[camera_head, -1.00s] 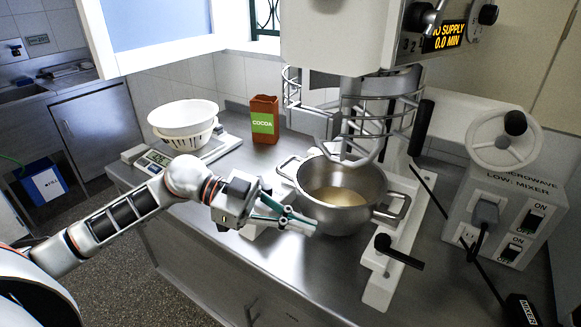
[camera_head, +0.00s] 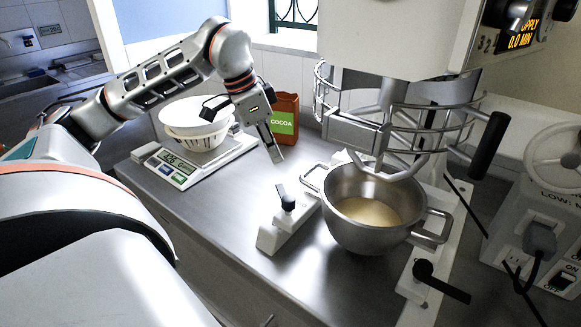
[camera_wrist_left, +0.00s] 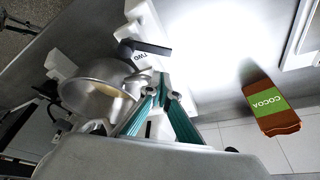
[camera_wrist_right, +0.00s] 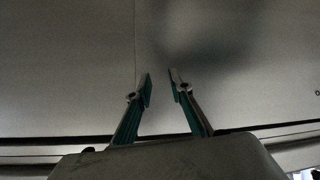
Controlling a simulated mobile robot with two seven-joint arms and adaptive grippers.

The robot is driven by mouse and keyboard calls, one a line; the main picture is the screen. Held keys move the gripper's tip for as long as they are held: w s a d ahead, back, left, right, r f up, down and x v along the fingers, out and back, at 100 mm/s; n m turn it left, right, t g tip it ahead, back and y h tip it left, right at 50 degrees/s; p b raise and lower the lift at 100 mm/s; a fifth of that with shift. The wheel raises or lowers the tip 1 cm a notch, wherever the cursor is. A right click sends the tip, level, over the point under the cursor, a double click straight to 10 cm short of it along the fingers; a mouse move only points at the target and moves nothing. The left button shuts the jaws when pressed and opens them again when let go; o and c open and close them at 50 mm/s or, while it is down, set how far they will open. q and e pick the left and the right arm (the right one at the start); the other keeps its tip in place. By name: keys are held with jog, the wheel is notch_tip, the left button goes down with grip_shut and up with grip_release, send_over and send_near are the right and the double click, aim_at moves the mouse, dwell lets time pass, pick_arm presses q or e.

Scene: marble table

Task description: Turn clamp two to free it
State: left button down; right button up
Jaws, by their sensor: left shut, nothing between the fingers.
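Clamp two is a black lever marked TWO in the left wrist view (camera_wrist_left: 146,48); in the head view the lever (camera_head: 286,200) stands up from a white base (camera_head: 285,232) left of the steel bowl (camera_head: 372,242). My left gripper (camera_head: 277,155) is shut and empty, pointing down above the table, behind and above the lever, apart from it. Its fingertips (camera_wrist_left: 163,82) also show in the left wrist view, below the lever in the picture. The bowl holds a pale mixture. My right gripper (camera_wrist_right: 163,80) is open and empty in front of a plain grey surface.
A second black clamp lever (camera_head: 440,281) is at the bowl's front right. The mixer's wire guard (camera_head: 400,125) hangs over the bowl. A brown cocoa box (camera_head: 285,102) and a scale (camera_head: 172,168) with a white bowl (camera_head: 194,116) stand behind left. The table left of the clamp is clear.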

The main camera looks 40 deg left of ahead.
pick_arm(q)
jog(key=b+x, duration=0.1)
jog(key=x, duration=0.8)
jog(key=shift+d+f, duration=0.15)
jog(key=shift+f, duration=0.1)
